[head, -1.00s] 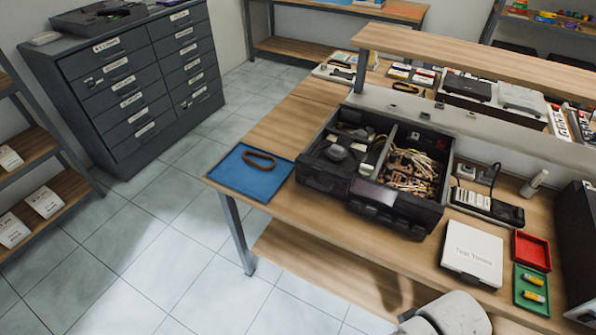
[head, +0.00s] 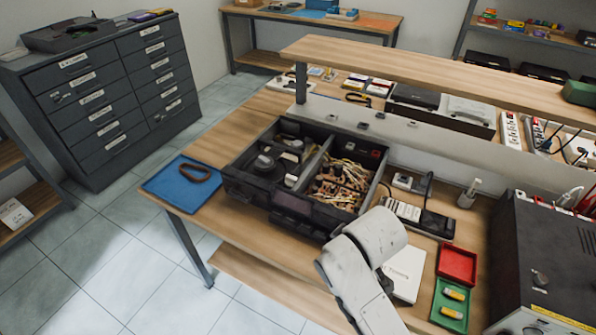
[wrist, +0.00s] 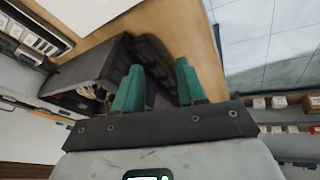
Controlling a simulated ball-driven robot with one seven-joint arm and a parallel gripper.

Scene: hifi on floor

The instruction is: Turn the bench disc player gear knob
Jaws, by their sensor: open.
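A black open-topped device (head: 315,228), probably the bench disc player, sits on the wooden bench. Its left bay holds a dark round part (head: 264,164); its right bay holds a tangle of copper-coloured wires (head: 338,182). I cannot make out for certain which part is the gear knob. The black device also shows tilted in the wrist view (wrist: 92,66), beyond my fingers. My gripper (wrist: 158,85) has two green fingers, apart with nothing between them. In the head view my white arm rises in front of the bench; the gripper itself does not show there.
A blue mat (head: 165,188) with a brown band (head: 196,173) lies left of the device. A red tray (head: 457,264) and a green tray (head: 450,303) lie right of it. A dark box with a knob (head: 540,278) stands far right. A shelf (head: 420,85) overhangs the bench's back.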

